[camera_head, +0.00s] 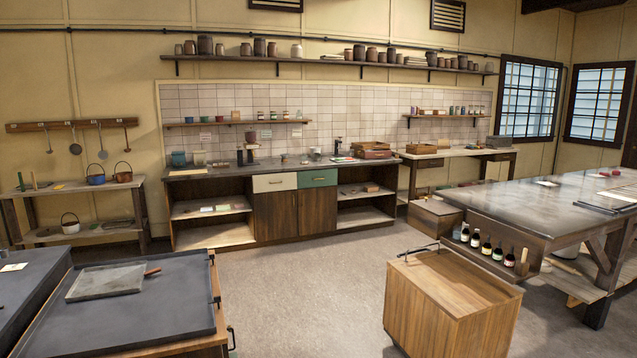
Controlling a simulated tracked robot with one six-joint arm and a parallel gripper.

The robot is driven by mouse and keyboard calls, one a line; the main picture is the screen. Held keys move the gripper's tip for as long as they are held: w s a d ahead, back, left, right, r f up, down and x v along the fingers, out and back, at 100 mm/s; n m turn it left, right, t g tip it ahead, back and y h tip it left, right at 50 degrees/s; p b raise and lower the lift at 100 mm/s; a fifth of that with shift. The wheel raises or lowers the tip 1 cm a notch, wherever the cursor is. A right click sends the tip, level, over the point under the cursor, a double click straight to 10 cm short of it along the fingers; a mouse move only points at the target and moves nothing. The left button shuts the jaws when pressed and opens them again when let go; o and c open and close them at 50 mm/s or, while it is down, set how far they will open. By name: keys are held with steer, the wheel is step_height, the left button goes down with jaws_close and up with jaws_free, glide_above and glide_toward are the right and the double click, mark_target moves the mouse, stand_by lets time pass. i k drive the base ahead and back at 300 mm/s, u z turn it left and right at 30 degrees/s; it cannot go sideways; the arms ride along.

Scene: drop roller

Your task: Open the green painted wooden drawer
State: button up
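The green painted wooden drawer (318,178) is in the long counter against the far wall, at its upper middle. It looks shut, its front flush with the cream drawer (274,182) on its left. A small handle shows on its front. It sits under the dark countertop (222,171) and above a brown cupboard door (317,210). My gripper is not in view.
A wooden cabinet with a top handle (450,300) stands on the floor at the front right. A dark worktable (130,325) is at the front left and a large table (560,205) at the right. Open grey floor (300,285) lies between them up to the counter.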

mark_target(305, 179)
steer(key=z, duration=0.15)
steer(key=i, duration=5.35)
